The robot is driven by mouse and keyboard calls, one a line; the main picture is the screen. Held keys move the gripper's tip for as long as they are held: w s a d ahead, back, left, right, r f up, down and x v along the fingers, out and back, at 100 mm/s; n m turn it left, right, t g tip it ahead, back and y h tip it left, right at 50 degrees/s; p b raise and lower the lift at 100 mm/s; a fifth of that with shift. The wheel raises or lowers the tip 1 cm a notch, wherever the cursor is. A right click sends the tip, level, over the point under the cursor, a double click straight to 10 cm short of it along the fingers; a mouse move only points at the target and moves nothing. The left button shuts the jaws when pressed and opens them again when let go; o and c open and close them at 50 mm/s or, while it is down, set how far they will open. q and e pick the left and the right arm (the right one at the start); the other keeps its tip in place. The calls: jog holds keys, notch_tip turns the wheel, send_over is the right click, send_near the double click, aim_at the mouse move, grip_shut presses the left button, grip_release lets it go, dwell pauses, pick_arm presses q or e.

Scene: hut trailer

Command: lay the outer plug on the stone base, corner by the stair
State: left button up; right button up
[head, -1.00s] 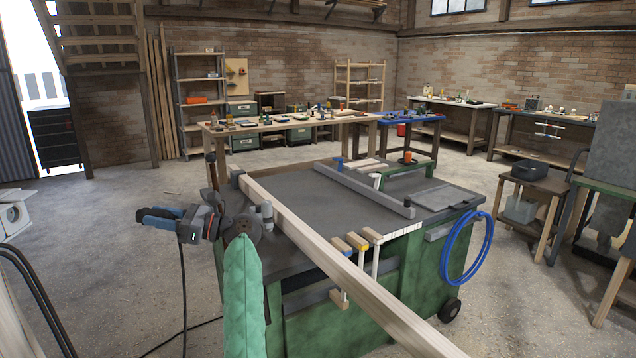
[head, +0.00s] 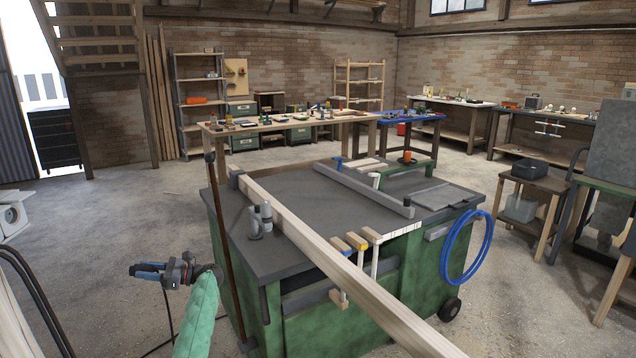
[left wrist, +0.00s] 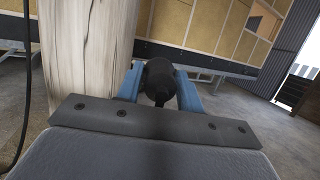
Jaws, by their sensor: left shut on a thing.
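My left gripper (head: 142,270) has blue fingers and hangs low to the left of the green workbench in the head view. In the left wrist view its blue fingers (left wrist: 160,88) are shut on a black round plug (left wrist: 160,76). A dark cable (head: 167,308) hangs below the hand in the head view. In the head view the plug is too small to make out clearly. The stair (head: 98,42) is at the top left, far behind the gripper. I cannot pick out the stone base in either view. My right gripper is not in view.
The green workbench (head: 290,205) with a long timber beam (head: 335,258) stands right of the hand; a brown pole (head: 226,250) leans at its corner. The left wrist view shows a pale wooden post (left wrist: 85,60) close by and a panelled wall (left wrist: 205,25). Floor left is largely clear.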

pick_arm(q)
jog(key=shift+s+a+f+n+g, duration=0.7)
jog(key=shift+s+a+f+g, duration=0.45)
jog(key=shift+a+f, duration=4.5)
jog(key=w+d+f+m+t+h, duration=0.3)
jog(key=w+f+m+t+h, duration=0.3)
jog(key=m+t, duration=0.3)
jog(key=w+d+f+m+t+h, duration=0.3)
jog(key=w+f+m+t+h, duration=0.3)
jog(key=t, duration=1.2)
jog(key=shift+w+f+m+h, duration=0.4)
jog(key=shift+w+m+h, duration=0.35)
jog(key=shift+m, duration=0.85)
jog(key=shift+d+f+h, duration=0.25)
jog(key=shift+h, duration=0.1)
